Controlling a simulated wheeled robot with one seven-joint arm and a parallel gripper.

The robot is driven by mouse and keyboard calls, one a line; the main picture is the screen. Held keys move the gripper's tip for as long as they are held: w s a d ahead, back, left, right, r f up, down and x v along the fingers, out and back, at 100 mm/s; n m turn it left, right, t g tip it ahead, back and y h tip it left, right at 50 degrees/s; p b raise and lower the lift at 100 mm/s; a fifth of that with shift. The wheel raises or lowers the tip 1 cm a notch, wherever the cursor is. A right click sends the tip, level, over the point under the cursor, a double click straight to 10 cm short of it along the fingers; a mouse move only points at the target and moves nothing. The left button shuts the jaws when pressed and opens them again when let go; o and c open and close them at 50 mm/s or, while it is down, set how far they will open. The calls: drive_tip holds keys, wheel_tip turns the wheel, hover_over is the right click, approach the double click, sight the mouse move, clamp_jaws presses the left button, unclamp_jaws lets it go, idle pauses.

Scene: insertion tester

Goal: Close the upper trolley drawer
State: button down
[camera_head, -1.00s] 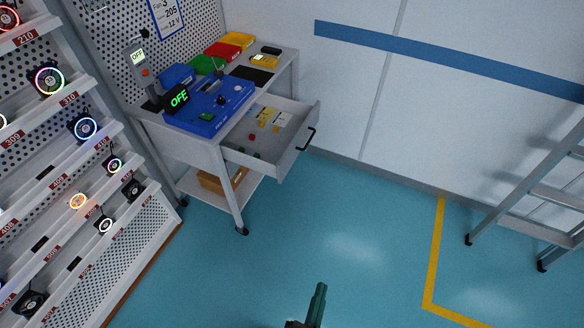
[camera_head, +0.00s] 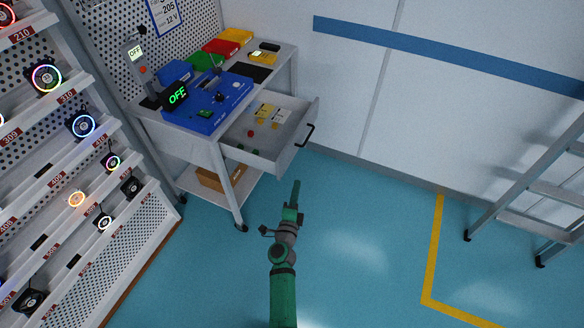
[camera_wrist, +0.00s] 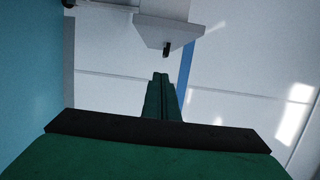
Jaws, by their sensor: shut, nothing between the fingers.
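The upper trolley drawer (camera_head: 288,158) is pulled out from the grey trolley (camera_head: 172,145), with small parts lying inside. Its black handle (camera_head: 306,136) is on the front face at the right. My gripper (camera_head: 296,183) is shut and empty, in front of and below the drawer front, apart from it. In the wrist view my shut fingers (camera_wrist: 160,76) point toward the drawer's underside corner (camera_wrist: 164,30), and a dark end of the handle (camera_wrist: 166,50) shows just beyond the tips.
A blue tester (camera_head: 210,105) reading OFF and coloured bins (camera_head: 222,46) stand on the trolley top. A fan shelf (camera_head: 75,150) is at left, a ladder (camera_head: 540,190) at right. A cardboard box (camera_head: 215,180) lies on the lower shelf. The middle floor is clear.

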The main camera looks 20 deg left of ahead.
drive_tip(key=w+a, duration=0.6)
drive_tip(key=w, duration=0.4)
idle(0.4)
drive_tip(key=shift+a, duration=0.1)
